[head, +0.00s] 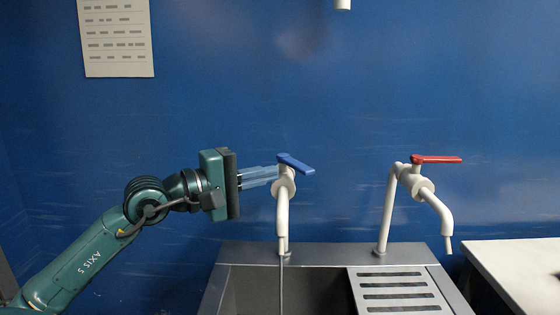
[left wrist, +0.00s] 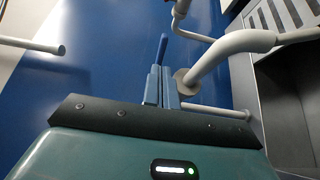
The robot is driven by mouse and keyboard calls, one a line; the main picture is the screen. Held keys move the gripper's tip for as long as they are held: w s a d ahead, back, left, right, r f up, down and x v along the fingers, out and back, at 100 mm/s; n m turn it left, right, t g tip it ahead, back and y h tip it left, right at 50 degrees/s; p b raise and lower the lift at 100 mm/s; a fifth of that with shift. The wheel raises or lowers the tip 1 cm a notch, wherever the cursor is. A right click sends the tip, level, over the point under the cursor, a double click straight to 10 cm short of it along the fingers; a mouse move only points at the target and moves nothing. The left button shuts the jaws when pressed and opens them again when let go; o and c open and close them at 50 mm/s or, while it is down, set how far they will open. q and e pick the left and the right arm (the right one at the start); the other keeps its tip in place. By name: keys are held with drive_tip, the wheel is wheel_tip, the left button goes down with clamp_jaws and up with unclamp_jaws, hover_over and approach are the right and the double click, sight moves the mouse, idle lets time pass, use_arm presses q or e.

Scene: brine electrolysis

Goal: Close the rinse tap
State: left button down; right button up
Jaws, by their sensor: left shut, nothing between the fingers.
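A white tap with a blue lever (head: 295,163) stands at the sink's back left. Its lever slants right and slightly down in the head view. A thin grey line, which looks like running water, drops from its spout into the basin. My left gripper (head: 274,173) is shut and empty, its blue fingertips right beside the tap's head, just left of the lever. In the left wrist view the fingertips (left wrist: 157,70) are close to the blue lever (left wrist: 162,48); I cannot tell whether they touch. A second white tap with a red lever (head: 437,159) stands to the right, its lever pointing right.
The grey sink (head: 325,254) has an open basin at left and a slotted drainboard (head: 398,291) at right. A white counter (head: 515,262) is at far right. A blue wall (head: 350,95) with a paper notice (head: 116,38) stands behind. Space between the taps is clear.

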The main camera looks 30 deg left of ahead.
sight(295, 168)
use_arm(q)
drive_tip(key=p+x, duration=0.1)
drive_tip(key=x, duration=0.2)
drive_tip(key=shift+r, duration=0.1)
drive_tip(key=shift+w+d+p, duration=0.1)
drive_tip(key=shift+w+p, duration=0.15)
drive_tip(key=shift+p, duration=0.05)
